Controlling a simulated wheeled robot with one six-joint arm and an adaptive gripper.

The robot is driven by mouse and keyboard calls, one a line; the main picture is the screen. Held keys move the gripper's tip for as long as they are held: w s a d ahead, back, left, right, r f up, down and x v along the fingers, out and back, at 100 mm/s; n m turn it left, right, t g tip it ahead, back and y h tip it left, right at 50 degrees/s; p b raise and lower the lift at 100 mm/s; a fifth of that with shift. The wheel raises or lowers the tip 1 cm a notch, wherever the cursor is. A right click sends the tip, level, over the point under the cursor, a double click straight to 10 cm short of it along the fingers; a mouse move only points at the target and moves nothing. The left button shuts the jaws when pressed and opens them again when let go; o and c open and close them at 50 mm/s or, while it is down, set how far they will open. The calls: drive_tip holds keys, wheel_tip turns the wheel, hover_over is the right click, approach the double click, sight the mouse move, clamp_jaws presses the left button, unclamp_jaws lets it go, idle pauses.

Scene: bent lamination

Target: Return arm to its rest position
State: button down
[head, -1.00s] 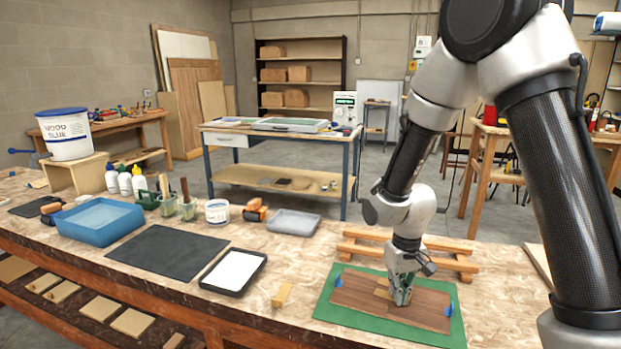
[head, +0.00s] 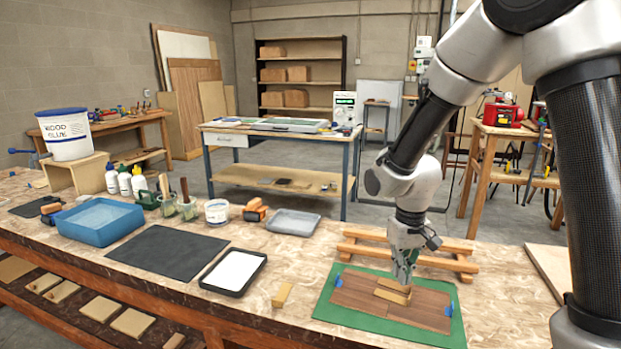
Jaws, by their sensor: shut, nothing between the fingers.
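My gripper (head: 403,275) is shut and empty. It points down just above the dark brown wood panel (head: 425,306), close behind a small light wood block (head: 392,291) that lies on the panel. From this angle I cannot tell whether the fingertips touch the block. The panel lies on a green mat (head: 340,316) with blue tape (head: 449,310) at its ends. My arm reaches in from the upper right.
A wooden rack (head: 362,252) stands right behind the mat. A small wood block (head: 283,295), a black-rimmed white tray (head: 233,271), a dark mat (head: 168,252) and a blue tub (head: 100,221) lie to the left. A board (head: 548,265) lies at the right.

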drive_tip(key=shift+r, duration=0.35)
drive_tip(key=s, duration=0.1)
drive_tip(key=s+d+g, duration=0.1)
drive_tip(key=s, duration=0.1)
drive_tip(key=shift+d+f+n, duration=0.1)
drive_tip(key=shift+f+n, duration=0.05)
drive_tip(key=shift+n, duration=0.15)
drive_tip(key=s+d+r+m+t, duration=0.1)
drive_tip(key=s+d+r+t, duration=0.1)
drive_tip(key=s+d+r, duration=0.5)
drive_tip(key=s+d+r+m+t, duration=0.2)
drive_tip(key=s+d+r, duration=0.4)
drive_tip(key=s+r, duration=0.3)
wheel_tip(320, 180, up, 4)
drive_tip(key=shift+d+t, duration=0.35)
drive_tip(key=shift+t, duration=0.35)
